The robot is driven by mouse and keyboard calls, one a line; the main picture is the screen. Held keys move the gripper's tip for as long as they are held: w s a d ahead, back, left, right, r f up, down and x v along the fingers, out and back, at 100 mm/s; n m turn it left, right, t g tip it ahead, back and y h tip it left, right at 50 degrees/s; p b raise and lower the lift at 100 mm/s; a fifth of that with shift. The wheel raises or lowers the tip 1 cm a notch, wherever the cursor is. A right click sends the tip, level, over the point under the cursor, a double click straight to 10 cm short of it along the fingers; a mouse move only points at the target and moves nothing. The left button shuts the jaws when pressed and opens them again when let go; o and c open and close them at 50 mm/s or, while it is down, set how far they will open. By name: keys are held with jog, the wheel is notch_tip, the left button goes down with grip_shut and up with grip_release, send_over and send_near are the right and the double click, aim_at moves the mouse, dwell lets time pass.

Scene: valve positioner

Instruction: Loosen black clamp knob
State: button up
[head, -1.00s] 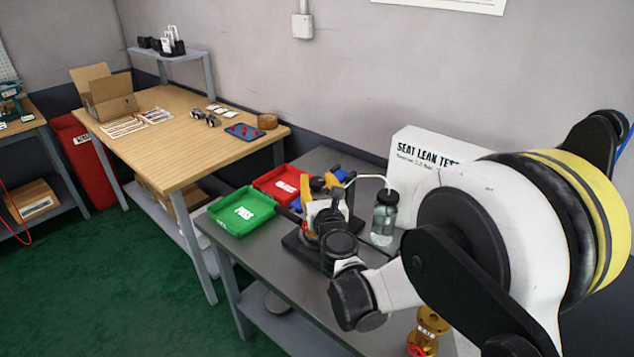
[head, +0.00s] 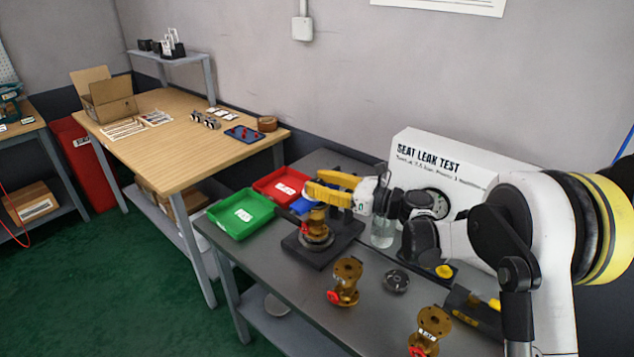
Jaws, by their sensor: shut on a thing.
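My gripper (head: 314,190) has yellow fingers and reaches in from the right over the dark clamp fixture (head: 299,243). Its fingertips are closed just above a brass valve (head: 317,218) that stands upright on the fixture. The black clamp knob cannot be made out; the fingers cover the spot above the valve, and they appear shut on it there. A dark upright post of the fixture shows behind the fingers.
A green tray (head: 262,222) and a red tray (head: 270,184) lie left of the fixture. A clear bottle (head: 382,236) and the white leak-test box (head: 450,163) stand behind. Brass valves (head: 346,278) (head: 432,325) and a dark round part (head: 396,282) are in front.

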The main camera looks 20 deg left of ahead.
aim_at(316, 182)
jog(key=shift+n+g+p, duration=0.2)
jog(key=shift+n+g, duration=0.95)
jog(key=shift+g, duration=0.65)
jog(key=shift+n+g+p, duration=0.15)
jog(key=shift+n+g, duration=1)
jog(key=shift+g, duration=0.95)
jog(key=o, duration=1.2)
jog(key=shift+a, duration=0.1)
notch_tip(316, 182, up, 10)
